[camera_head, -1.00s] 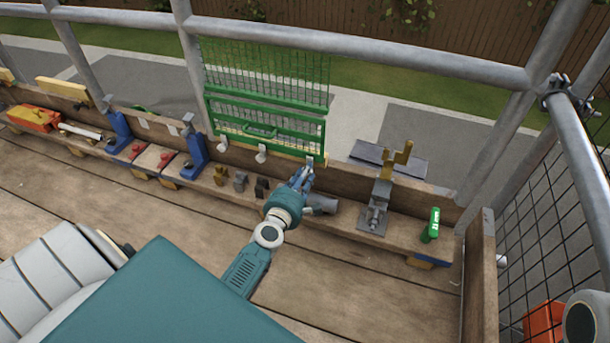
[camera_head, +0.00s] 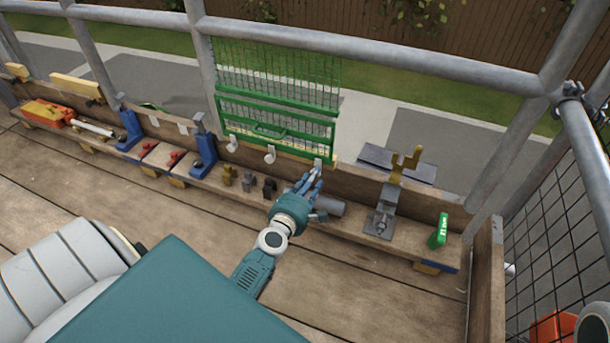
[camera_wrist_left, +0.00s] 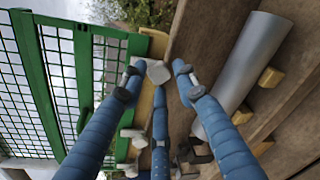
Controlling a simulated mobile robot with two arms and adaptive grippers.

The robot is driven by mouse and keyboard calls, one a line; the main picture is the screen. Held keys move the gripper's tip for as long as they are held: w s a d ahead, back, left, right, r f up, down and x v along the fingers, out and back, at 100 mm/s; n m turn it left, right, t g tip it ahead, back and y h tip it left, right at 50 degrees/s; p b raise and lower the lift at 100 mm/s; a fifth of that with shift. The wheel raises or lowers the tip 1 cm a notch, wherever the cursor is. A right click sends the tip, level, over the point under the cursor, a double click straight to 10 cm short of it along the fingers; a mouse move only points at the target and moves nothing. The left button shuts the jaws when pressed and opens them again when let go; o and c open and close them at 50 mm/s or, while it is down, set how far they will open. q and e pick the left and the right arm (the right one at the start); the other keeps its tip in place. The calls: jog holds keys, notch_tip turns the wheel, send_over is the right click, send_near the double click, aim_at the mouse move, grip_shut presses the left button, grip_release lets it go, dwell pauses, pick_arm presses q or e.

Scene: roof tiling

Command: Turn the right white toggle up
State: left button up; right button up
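The right white toggle (camera_head: 318,164) is on the wooden board under the green mesh rack (camera_head: 275,125). The other two white toggles, the middle one (camera_head: 270,155) and the left one (camera_head: 232,144), are to its left. My left gripper (camera_head: 312,178) is just below and in front of the right toggle. In the left wrist view, the toggle's pale head (camera_wrist_left: 158,72) lies between the tips of three spread blue fingers. The fingers look open; contact with the toggle cannot be told. My right gripper is not in view.
A grey cylinder (camera_head: 329,205) lies close to the right of my left gripper. Small brown and dark blocks (camera_head: 248,183) stand to its left. A metal bracket (camera_head: 382,220) and a green item (camera_head: 438,232) are further right. Bare planks (camera_head: 380,290) lie in front.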

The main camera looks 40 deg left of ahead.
pick_arm(q)
jog(key=v, duration=1)
jog(key=shift+s+d, duration=0.15)
jog(key=shift+s, duration=0.15)
